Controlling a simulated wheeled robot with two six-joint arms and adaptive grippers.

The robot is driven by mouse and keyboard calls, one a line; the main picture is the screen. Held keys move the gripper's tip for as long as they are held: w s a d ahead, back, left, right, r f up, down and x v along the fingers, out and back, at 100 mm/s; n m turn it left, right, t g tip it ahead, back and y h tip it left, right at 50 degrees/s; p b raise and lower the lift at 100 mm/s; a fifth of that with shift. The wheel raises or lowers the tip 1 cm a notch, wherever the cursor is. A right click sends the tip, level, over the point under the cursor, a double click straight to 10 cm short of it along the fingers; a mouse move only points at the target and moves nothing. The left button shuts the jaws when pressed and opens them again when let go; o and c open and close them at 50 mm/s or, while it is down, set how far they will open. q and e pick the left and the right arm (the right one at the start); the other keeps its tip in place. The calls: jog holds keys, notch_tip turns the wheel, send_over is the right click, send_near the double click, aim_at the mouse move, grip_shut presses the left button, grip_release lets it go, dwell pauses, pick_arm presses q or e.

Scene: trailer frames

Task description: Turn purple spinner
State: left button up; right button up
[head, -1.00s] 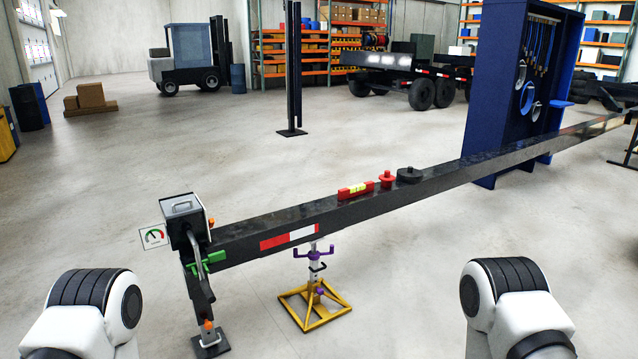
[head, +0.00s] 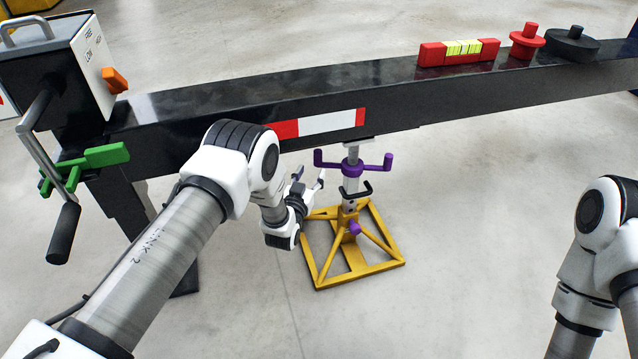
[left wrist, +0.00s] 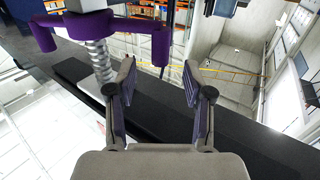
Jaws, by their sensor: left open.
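The purple spinner (head: 352,167) is a bar with upright knobs at its ends, set around the threaded silver post of a yellow jack stand (head: 318,246), under the black beam. My left gripper (head: 309,178) is just left of the spinner, open and empty. In the left wrist view the spinner (left wrist: 125,27) is at the upper left around the screw. One purple knob hangs just beyond the gap between my open left fingers (left wrist: 158,80), with no clear contact. My right arm is at the right edge of the head view, its gripper out of frame.
The black beam (head: 230,106) runs across above the stand. A grey box with a crank (head: 45,110) and green lever (head: 95,160) is at its left end. A red level (head: 458,51) and round red and black pieces lie on top. The floor around the stand is clear.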

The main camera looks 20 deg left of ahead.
aim_at(317, 158)
pick_arm(q)
jog(key=w+b, duration=0.1)
jog(key=w, duration=0.2)
jog(key=w+b, duration=0.2)
jog(key=w, duration=0.2)
jog(key=shift+w+r+b, duration=0.2)
jog(key=shift+w+b, duration=0.05)
jog(key=shift+b, duration=0.05)
jog(key=shift+w+r, duration=0.15)
jog(key=shift+w, duration=0.05)
grip_shut()
